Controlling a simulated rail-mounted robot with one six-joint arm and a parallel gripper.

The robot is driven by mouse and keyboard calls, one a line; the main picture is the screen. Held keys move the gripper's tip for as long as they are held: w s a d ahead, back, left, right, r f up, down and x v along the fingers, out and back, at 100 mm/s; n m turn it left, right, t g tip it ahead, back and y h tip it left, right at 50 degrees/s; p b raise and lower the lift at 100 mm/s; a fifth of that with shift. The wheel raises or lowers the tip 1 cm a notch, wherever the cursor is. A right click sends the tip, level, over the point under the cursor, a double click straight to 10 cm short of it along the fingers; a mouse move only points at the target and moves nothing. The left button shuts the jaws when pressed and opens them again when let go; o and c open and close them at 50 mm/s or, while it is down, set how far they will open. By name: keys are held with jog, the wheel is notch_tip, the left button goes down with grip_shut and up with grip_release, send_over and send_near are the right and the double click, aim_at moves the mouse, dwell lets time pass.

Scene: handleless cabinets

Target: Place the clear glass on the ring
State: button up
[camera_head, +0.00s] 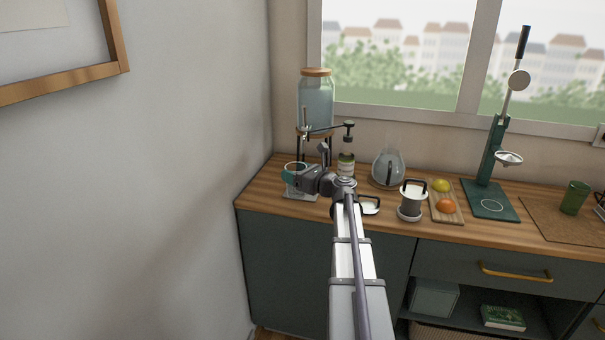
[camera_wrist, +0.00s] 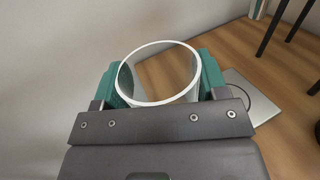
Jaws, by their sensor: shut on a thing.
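My gripper (camera_wrist: 160,78) is shut on the clear glass (camera_wrist: 172,97), its teal fingers on opposite sides. The glass looks upright, with its white-edged rim facing the wrist camera and wood visible through it. In the head view my gripper (camera_head: 295,173) is at the counter's left end. A grey plate (camera_wrist: 235,80) with a dark ring outline (camera_wrist: 275,104) lies right of the glass in the wrist view, partly hidden by my gripper. The plate shows below my gripper in the head view (camera_head: 300,195). The glass's base and its gap to the counter are hidden.
A dispenser jar (camera_head: 316,98) on a dark stand is just behind my gripper. The wall is close left.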

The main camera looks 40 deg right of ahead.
jog(key=w+d+f+b, duration=0.1)
jog(key=w+d, duration=0.1)
jog(key=w+d+f+b, duration=0.1)
jog(key=w+d, duration=0.1)
jog(key=d, duration=0.1)
jog(key=w+d+f+b, duration=0.2)
jog(key=d, duration=0.1)
jog(key=shift+w+f, duration=0.1)
jog(key=shift+w, duration=0.15)
jog(key=shift+r, duration=0.35)
jog(key=shift+f, duration=0.25)
jog(key=o, duration=1.1)
jog(key=shift+r, duration=0.1)
jog(key=shift+r+p, duration=0.3)
jog(key=shift+p, duration=0.1)
jog(key=v, duration=1.2)
jog(key=shift+f, duration=0.2)
